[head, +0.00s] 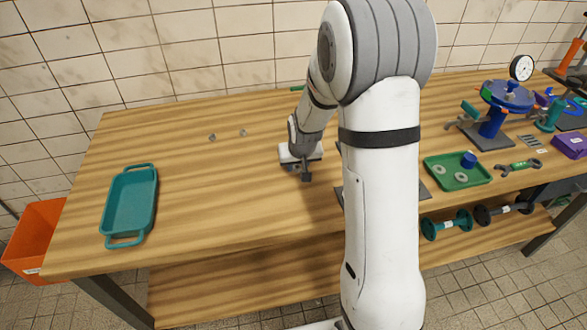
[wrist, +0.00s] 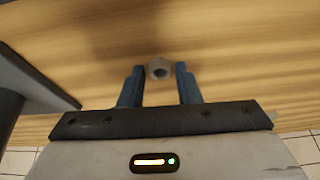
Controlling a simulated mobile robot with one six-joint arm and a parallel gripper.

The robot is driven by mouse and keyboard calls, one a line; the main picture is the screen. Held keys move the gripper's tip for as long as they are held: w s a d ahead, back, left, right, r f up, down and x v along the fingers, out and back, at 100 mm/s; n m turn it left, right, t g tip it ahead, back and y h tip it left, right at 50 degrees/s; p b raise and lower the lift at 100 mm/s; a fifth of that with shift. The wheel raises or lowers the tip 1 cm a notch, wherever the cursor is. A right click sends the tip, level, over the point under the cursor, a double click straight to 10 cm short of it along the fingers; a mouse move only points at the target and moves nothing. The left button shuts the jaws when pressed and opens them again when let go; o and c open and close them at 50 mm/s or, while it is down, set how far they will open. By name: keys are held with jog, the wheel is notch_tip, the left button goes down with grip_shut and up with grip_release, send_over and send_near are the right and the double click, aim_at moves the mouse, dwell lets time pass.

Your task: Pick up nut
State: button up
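A small grey nut (wrist: 159,69) with a round hole shows in the wrist view, over the wooden tabletop. My gripper (wrist: 160,68) is open, with its two blue fingers on either side of the nut. The nut sits between the fingertips, with a visible gap on each side, so the fingers do not appear to touch it. In the head view my gripper (head: 306,176) points down low over the middle of the table. I cannot make out the nut there; my gripper or arm probably hides it.
The wooden table (head: 230,205) is clear left of my gripper. A teal tray (head: 131,205) lies at the left. Two small grey pieces lie behind, one here (head: 212,137). A green tray (head: 458,171) with rings and a blue valve wheel (head: 508,96) stand at the right.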

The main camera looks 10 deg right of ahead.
grip_shut()
